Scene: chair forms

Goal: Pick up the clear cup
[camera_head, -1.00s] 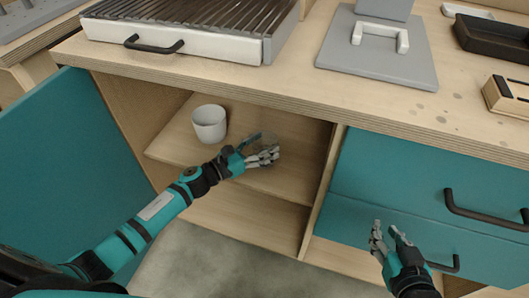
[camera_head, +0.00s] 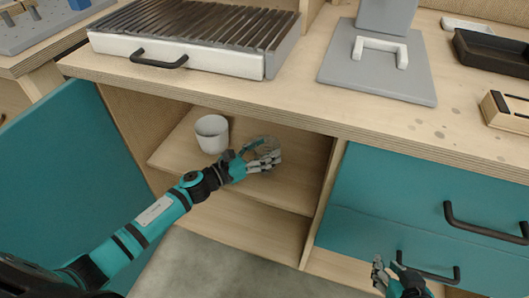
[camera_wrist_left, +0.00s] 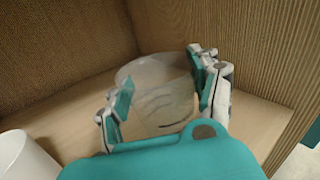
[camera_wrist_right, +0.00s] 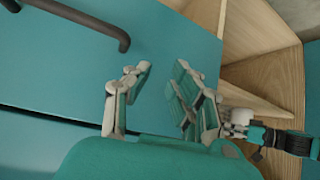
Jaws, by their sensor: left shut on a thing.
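The clear cup (camera_wrist_left: 158,85) stands upright between the fingers of my left gripper (camera_wrist_left: 163,98) in the left wrist view. In the head view the cup (camera_head: 264,146) is mostly hidden behind that gripper (camera_head: 264,158), inside the open cupboard on its upper shelf. The left gripper is shut on the cup. I cannot tell whether the cup's base touches the shelf. My right gripper (camera_head: 388,270) is open and empty in front of the teal drawers; it also shows in the right wrist view (camera_wrist_right: 160,90).
A white cup (camera_head: 212,134) stands on the shelf (camera_head: 180,147) left of my left gripper. The teal cupboard door (camera_head: 70,165) is open at the left. A divider (camera_head: 323,200) bounds the cupboard on the right. The countertop (camera_head: 300,105) overhangs the shelf. Teal drawers (camera_head: 400,190) have black handles.

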